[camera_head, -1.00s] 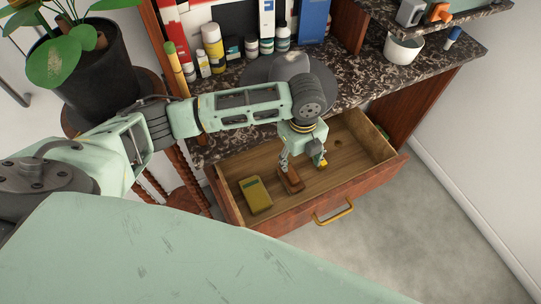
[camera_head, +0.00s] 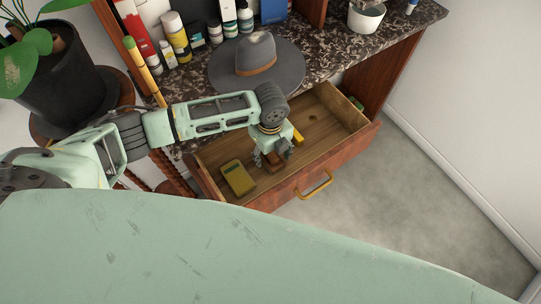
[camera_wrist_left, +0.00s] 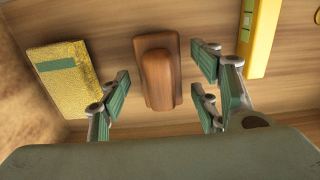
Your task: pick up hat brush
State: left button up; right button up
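The hat brush (camera_wrist_left: 158,72) is a brown wooden block with a raised handle. It lies on the drawer floor and shows in the left wrist view between my open fingers. In the head view the brush (camera_head: 273,160) is partly hidden by my left gripper (camera_head: 271,157), which reaches down into the open drawer. In the left wrist view my left gripper (camera_wrist_left: 160,100) is open, with fingers on both sides of the brush and apart from it. My right gripper is not in view.
The drawer (camera_head: 322,166) is pulled out. A yellow-green box (camera_head: 238,178) lies left of the brush, and a yellow object (camera_wrist_left: 260,38) lies to its right. A grey hat (camera_head: 256,65) sits on the dark stone top above, near several bottles.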

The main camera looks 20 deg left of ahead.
pick_arm(q)
jog(key=c, duration=1.2)
jog(key=shift+r, duration=0.1)
notch_tip(320, 180, up, 10)
jog(key=shift+b, duration=0.4)
jog(key=o, duration=0.6)
jog(key=c, duration=0.6)
